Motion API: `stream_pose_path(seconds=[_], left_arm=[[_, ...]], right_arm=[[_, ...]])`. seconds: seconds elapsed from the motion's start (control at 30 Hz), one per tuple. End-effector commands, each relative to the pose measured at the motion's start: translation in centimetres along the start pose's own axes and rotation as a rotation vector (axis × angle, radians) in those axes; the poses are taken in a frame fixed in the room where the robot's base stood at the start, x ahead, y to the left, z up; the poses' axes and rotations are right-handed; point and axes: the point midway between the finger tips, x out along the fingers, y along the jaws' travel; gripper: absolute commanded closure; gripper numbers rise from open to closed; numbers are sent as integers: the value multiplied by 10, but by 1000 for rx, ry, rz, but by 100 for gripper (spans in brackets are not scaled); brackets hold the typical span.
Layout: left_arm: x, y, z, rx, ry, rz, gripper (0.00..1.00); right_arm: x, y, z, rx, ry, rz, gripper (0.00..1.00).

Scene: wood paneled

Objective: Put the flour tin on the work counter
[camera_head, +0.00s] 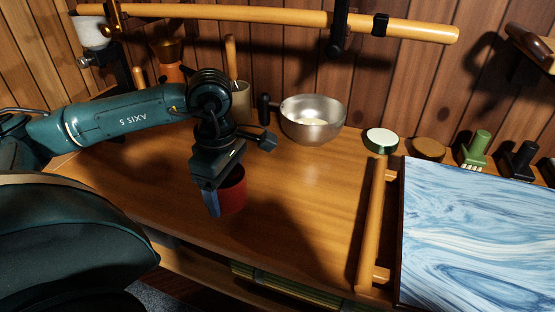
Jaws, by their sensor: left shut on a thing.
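My left gripper (222,193) reaches in from the left over the wooden work counter (285,185). It points down and is shut on a red round tin (234,192), apparently the flour tin; no label is readable. The gripper body and a blue-grey finger hide the tin's left side and part of its top. The tin looks upright, over the front middle of the counter. I cannot tell whether its base touches the wood. My right gripper is not in view.
A steel bowl (313,120) stands behind the tin, with a beige crock (241,102) to its left. A green-rimmed lidded tin (381,140) is at the back right. A wooden rail (371,225) borders a blue marbled board (480,235) at right. Counter between is clear.

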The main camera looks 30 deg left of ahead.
Motion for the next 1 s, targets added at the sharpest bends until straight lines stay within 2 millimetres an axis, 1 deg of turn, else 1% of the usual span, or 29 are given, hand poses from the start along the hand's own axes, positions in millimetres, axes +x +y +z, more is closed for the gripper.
stream_pose_path(seconds=[0.03, 0.2, 0.4, 0.5, 0.6, 0.77, 0.87, 1.0], left_arm=[[-4, 15, 2, -2, -4, -1, 54], [-4, 60, 2, -2, -4, -1, 54], [-3, 108, 1, -3, -2, 0, 54], [-2, 126, 1, -1, 0, -1, 54], [-2, 137, 0, 0, 0, 0, 54], [2, 142, 0, 1, 2, -1, 54], [13, 142, 0, 1, 3, -4, 54], [32, 141, 0, 1, 2, -3, 54]], right_arm=[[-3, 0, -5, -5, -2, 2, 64], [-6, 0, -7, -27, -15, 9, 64], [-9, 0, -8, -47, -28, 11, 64], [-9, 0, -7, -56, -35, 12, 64], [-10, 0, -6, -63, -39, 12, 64], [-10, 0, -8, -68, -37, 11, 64], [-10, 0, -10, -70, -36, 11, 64], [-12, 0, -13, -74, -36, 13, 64]])
